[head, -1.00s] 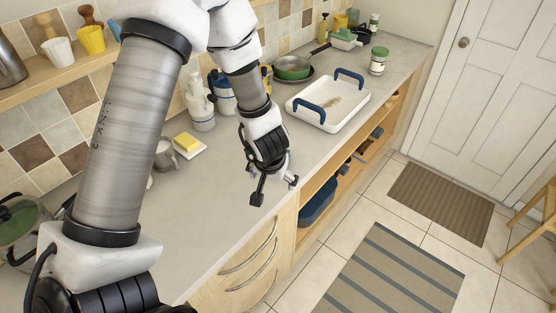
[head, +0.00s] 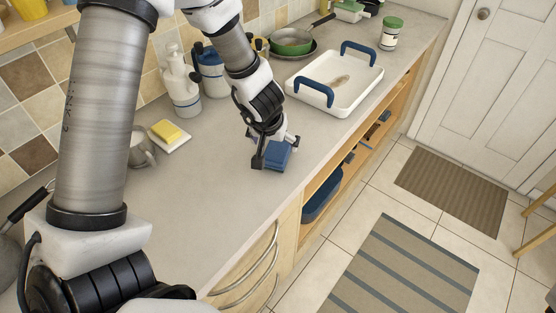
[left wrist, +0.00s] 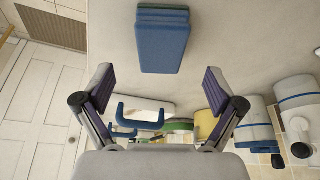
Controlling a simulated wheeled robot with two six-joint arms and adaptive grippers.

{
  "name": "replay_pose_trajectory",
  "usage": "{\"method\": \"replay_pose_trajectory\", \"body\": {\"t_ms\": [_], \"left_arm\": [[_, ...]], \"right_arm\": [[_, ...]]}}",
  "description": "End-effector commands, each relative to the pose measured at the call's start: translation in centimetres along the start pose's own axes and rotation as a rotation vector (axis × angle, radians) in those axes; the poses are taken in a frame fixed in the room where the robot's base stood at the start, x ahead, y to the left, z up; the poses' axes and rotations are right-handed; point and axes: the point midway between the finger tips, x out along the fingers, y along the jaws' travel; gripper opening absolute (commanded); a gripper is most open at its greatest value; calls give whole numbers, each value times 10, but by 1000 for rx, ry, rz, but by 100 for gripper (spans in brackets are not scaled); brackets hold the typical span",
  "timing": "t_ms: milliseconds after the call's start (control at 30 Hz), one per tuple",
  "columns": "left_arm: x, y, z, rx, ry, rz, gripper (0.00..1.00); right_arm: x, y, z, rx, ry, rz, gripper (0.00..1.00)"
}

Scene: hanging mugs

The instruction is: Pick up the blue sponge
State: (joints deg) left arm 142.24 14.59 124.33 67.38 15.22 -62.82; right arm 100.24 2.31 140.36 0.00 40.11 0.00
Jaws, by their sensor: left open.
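The blue sponge (head: 279,158) lies on the grey countertop near its front edge, partly hidden by my left gripper in the head view. In the left wrist view the sponge (left wrist: 163,42) is a blue block at the top middle, beyond the fingertips and apart from them. My left gripper (head: 276,150) is at the sponge in the head view. In the left wrist view its two fingers (left wrist: 160,80) are spread wide with nothing between them. My right gripper is not in view.
A white tray (head: 310,105) with blue handles stands behind the sponge. A yellow sponge on a white dish (head: 178,144), a grey mug (head: 141,150) and white bottles (head: 183,95) stand to the left. The front countertop is mostly clear.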

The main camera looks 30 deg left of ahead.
Motion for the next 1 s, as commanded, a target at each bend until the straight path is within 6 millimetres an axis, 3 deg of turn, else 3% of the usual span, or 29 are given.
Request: {"method": "replay_pose_trajectory", "body": {"t_ms": [433, 1000], "left_arm": [[70, 2, -4, 0, -1, 0, 94], [73, 2, -4, 1, -1, 0, 94]], "right_arm": [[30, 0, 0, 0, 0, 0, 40], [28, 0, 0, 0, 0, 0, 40]]}}
